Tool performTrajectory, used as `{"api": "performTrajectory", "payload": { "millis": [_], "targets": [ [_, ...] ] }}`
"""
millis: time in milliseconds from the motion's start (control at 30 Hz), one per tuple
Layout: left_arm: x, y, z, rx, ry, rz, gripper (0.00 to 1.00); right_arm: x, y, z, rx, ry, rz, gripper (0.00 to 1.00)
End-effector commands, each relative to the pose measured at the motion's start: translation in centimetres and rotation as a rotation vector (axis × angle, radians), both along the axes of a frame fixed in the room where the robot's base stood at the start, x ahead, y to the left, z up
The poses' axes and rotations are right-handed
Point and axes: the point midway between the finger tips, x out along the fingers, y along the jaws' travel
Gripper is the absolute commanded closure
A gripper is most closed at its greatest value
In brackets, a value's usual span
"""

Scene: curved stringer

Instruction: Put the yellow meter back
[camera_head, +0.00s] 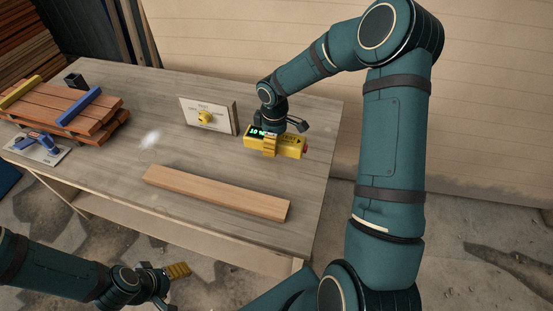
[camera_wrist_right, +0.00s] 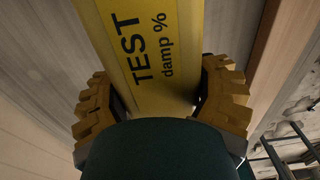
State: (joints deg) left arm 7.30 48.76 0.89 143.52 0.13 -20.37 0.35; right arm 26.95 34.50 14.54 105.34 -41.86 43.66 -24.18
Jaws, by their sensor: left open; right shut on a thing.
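The yellow meter (camera_head: 288,146) with a lit display is at the right part of the workbench in the head view. My right gripper (camera_head: 270,145) is shut on it from above. In the right wrist view the meter (camera_wrist_right: 152,50), marked "TEST damp %", lies between the two yellow-padded fingers of the right gripper (camera_wrist_right: 165,100). I cannot tell whether the meter touches the bench top. My left gripper (camera_head: 165,280) is open and empty, low in the head view, in front of the bench.
A wooden board (camera_head: 215,192) lies along the front of the bench (camera_head: 130,128). The bench middle is mostly clear.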

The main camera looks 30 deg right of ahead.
Motion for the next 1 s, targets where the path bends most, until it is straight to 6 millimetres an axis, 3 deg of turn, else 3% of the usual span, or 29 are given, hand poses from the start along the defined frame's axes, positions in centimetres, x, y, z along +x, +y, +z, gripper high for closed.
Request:
{"api": "performTrajectory", "payload": {
  "millis": [100, 500, 933, 967, 1000],
  "targets": [
    [-0.2, 0.0, -0.6, 0.000, 0.003, -0.002, 0.31, -0.1, 0.0, -2.4, 0.002, 0.003, 0.000, 0.76],
    [-0.5, -0.1, -1.4, -0.002, 0.010, -0.007, 0.31, 0.0, 0.0, -6.9, 0.000, 0.000, -0.001, 0.76],
    [-0.5, -0.1, -1.7, -0.002, 0.011, -0.008, 0.31, 0.0, 0.0, -7.6, -0.001, -0.001, -0.001, 0.76],
    [-0.5, -0.1, -1.7, -0.002, 0.011, -0.009, 0.31, 0.0, 0.0, -7.5, 0.000, 0.000, -0.001, 0.20],
    [-0.5, -0.1, -1.6, -0.002, 0.011, -0.009, 0.31, 0.0, 0.0, -7.5, 0.000, 0.000, -0.001, 0.06]
  ]
}}
